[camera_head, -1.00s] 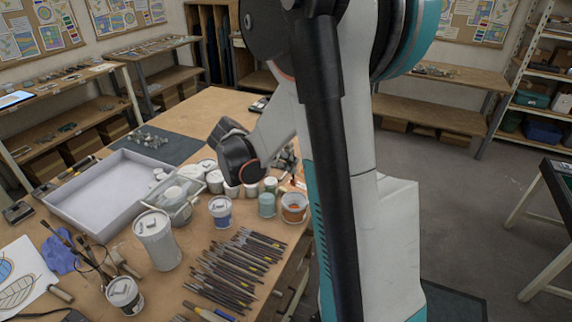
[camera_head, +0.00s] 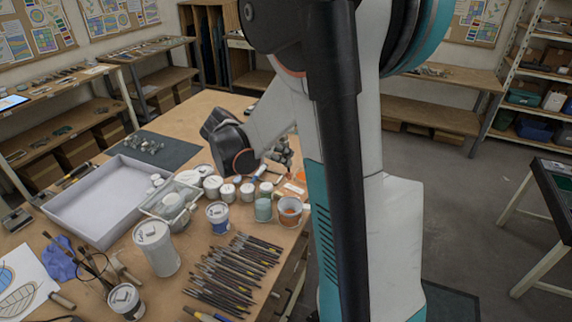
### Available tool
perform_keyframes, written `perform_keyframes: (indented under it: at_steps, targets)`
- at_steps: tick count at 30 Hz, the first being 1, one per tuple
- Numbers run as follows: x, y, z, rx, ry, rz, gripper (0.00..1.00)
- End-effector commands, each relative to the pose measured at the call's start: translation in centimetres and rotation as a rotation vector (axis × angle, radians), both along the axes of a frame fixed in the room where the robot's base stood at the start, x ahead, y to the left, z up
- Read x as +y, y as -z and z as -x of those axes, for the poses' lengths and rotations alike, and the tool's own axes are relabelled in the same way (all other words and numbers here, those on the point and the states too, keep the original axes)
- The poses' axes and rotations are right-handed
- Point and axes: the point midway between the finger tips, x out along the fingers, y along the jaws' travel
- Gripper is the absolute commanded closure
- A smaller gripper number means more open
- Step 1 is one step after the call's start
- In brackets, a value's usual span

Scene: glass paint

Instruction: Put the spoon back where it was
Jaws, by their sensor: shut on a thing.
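The black wrist end of my arm (camera_head: 235,155) is over the worktable, behind the row of small pots. My gripper's fingers do not show; the wrist and arm hide that spot. I cannot make out a spoon for certain. A small blue and pale piece (camera_head: 261,171) shows just right of the wrist, too small to identify.
A large grey tray (camera_head: 75,200) lies at the left. A clear box (camera_head: 168,205), a tall white can (camera_head: 156,248) and many brushes (camera_head: 232,272) crowd the front. Several lidded pots (camera_head: 228,193) stand close by the wrist. The far brown tabletop (camera_head: 205,105) has free room.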

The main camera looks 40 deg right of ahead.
Motion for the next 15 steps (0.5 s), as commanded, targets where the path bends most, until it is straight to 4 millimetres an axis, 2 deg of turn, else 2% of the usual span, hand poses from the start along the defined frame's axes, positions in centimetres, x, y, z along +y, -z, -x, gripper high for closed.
perform_keyframes:
  at_steps: [1,6,15]
  targets:
    - [0.0,-0.9,0.0,0.000,0.000,0.000,1.00]
    - [0.0,-2.8,0.0,0.000,0.000,0.000,1.00]
    - [0.0,-5.4,0.0,0.000,0.000,0.000,1.00]
